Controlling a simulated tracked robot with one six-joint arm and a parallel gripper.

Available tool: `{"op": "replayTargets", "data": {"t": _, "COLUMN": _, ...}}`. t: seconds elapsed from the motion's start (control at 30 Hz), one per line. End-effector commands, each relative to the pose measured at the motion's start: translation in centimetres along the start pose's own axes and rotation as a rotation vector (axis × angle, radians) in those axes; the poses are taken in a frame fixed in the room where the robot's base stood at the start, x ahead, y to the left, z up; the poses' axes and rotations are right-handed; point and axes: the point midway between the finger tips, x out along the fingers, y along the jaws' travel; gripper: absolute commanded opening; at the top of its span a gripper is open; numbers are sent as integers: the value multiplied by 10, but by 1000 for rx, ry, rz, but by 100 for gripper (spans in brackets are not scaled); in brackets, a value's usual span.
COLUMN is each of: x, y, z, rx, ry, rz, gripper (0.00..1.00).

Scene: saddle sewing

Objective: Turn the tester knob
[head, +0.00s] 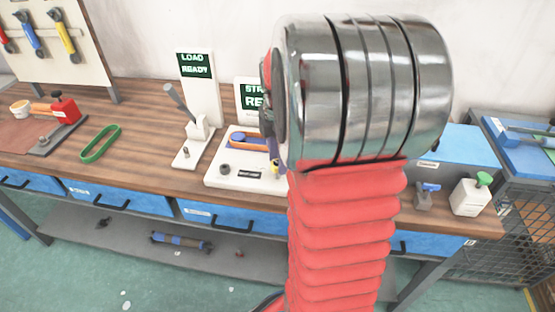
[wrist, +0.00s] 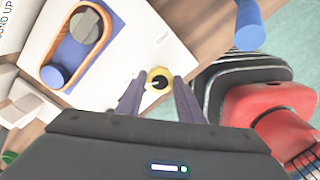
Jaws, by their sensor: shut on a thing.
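The tester is a white panel (head: 218,177) on the bench, with a sign behind it that my arm partly hides. In the wrist view its white face (wrist: 125,40) fills the upper middle. The knob (wrist: 158,72), a yellow ring with a dark centre and a pale mark, is at the panel's edge. My gripper (wrist: 157,84) has its two dark purple fingers on either side of the knob, shut on it. In the head view my arm covers most of the gripper, and only a bit of yellow and purple shows beside the panel.
Left of the tester stand a lever device (head: 192,140) and a green loop (head: 100,143).

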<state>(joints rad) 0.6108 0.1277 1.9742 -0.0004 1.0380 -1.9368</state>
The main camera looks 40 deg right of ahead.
Motion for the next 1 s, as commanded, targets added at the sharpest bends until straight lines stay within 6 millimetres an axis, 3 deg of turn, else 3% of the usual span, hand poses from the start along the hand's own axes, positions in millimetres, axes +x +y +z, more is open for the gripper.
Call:
{"op": "replayTargets", "data": {"t": 0.57, "x": 0, "y": -2, "z": -2, "rx": -47, "ry": 5, "rz": -6, "gripper": 11}}
{"op": "replayTargets", "data": {"t": 0.6, "x": 1, "y": -2, "z": -2, "rx": -47, "ry": 5, "rz": -7, "gripper": 36}}
{"op": "replayTargets", "data": {"t": 0.83, "x": 0, "y": -1, "z": -1, "rx": -47, "ry": 3, "rz": -4, "gripper": 52}}
{"op": "replayTargets", "data": {"t": 1.0, "x": 0, "y": -1, "z": -1, "rx": -46, "ry": 2, "rz": -3, "gripper": 52}}
